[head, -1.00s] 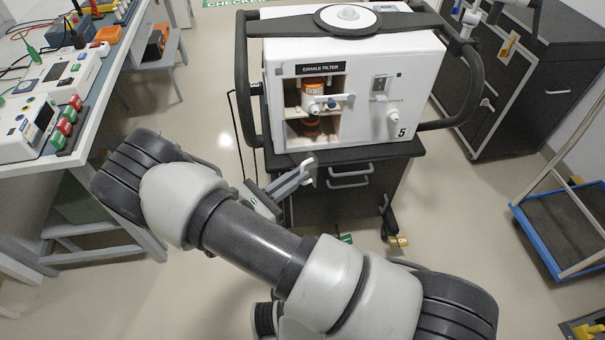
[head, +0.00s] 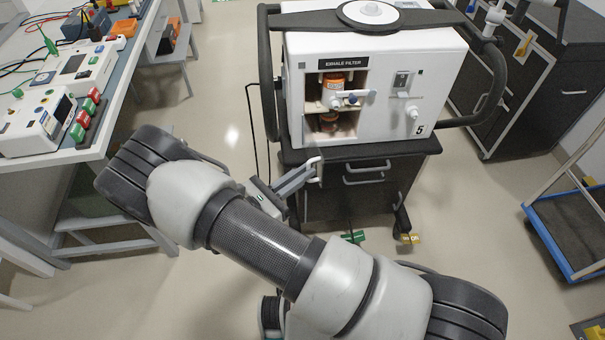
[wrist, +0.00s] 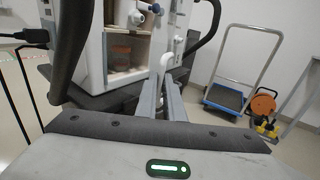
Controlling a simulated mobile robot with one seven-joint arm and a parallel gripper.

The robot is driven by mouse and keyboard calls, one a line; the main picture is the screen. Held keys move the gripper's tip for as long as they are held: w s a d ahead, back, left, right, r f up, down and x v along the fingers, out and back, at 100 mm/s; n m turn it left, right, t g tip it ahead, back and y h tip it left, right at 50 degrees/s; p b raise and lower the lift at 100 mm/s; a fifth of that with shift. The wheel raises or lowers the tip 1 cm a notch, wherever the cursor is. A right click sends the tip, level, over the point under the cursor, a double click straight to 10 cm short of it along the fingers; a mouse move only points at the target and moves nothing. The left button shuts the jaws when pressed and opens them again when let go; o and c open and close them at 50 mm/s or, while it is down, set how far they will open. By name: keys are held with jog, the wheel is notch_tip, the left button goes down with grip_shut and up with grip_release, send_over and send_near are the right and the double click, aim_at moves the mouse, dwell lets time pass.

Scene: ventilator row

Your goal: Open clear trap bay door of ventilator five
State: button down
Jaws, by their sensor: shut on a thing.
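Ventilator five (head: 385,110) is a white box marked 5 on a dark cart. Its front has an opening under the "EXHALE FILTER" label, with an orange-and-white jar (head: 332,83) above and an orange jar (head: 329,122) in the lower bay. The lower bay also shows in the wrist view (wrist: 122,48). My gripper (head: 312,170) is low in front of the cart's left side, below the bay. In the wrist view its fingers (wrist: 163,80) are shut on a small white piece (wrist: 164,62). I cannot make out the clear pane or how that piece joins it.
A black curved rail (head: 268,80) stands left of the ventilator, with another at the right. A bench (head: 120,95) with instruments is at the left. A blue-edged trolley (head: 565,240) and dark cabinets (head: 530,80) are at the right.

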jog(key=shift+w+a+r, duration=0.15)
jog(key=shift+w+r, duration=0.05)
jog(key=shift+w, duration=0.1)
jog(key=c, duration=1.9)
grip_release()
jog(key=shift+f, duration=0.1)
jog(key=shift+o, duration=0.2)
jog(key=shift+s, duration=0.1)
jog(key=shift+s, duration=0.1)
jog(key=p+v, duration=0.1)
jog(key=v, duration=1.6)
